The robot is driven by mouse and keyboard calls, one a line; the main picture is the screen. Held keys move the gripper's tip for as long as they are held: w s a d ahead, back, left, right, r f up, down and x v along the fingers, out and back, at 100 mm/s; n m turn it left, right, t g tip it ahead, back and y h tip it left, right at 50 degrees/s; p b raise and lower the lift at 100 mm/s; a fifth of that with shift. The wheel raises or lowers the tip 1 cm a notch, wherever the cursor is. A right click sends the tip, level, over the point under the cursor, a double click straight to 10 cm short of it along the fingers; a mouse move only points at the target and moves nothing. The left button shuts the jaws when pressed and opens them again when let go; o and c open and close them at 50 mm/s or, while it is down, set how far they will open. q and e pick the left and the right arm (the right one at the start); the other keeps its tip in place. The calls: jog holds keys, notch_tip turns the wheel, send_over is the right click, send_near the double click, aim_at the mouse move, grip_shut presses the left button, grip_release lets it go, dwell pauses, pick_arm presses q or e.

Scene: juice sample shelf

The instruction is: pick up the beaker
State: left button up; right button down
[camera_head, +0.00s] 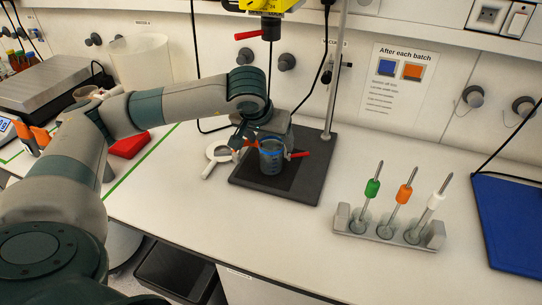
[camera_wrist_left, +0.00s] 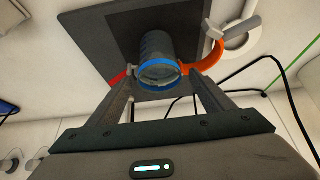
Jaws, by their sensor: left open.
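My right gripper is out of view.
A red part and an orange part stick out beside the beaker. A white ring-shaped tool (camera_head: 218,154) lies left of the plate. The stand's pole (camera_head: 335,85) rises behind. A rack (camera_head: 352,224) with several coloured-handled tools stands right, before a blue board (camera_head: 512,220).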

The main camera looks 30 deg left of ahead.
pick_arm(q)
jog(key=c, duration=1.8)
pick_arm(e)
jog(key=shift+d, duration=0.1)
pick_arm(q)
jog(key=shift+r, duration=0.15)
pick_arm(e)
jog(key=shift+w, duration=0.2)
